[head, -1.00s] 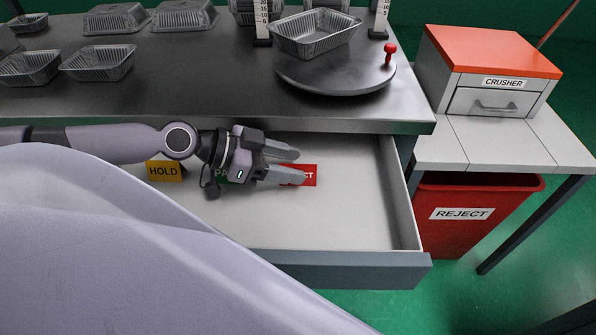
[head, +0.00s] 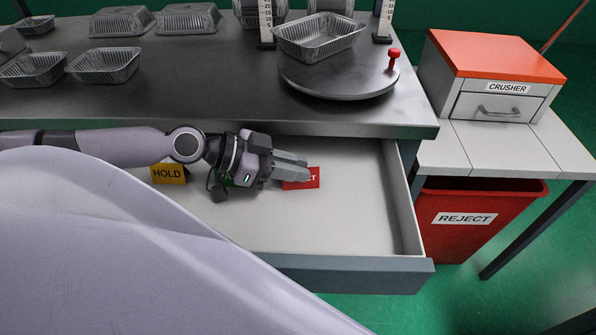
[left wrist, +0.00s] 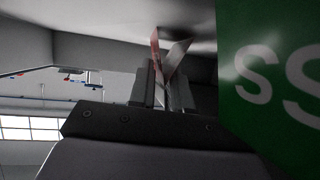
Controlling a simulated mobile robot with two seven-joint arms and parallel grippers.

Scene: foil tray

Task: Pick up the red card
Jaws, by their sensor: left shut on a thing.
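The red card (head: 311,180) stands in the open drawer, its white lettering partly hidden by my left gripper. My left gripper (head: 302,173) is in the drawer, its fingers shut on the red card. In the left wrist view the card (left wrist: 155,50) shows nearly edge-on at the tips of the fingers (left wrist: 163,85). My right gripper is not in view.
A yellow HOLD card (head: 168,174) stands in the drawer (head: 350,215) to the left. A green card (left wrist: 270,70) is close beside my left gripper. The worktop edge is just behind. The drawer's front and right part are bare.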

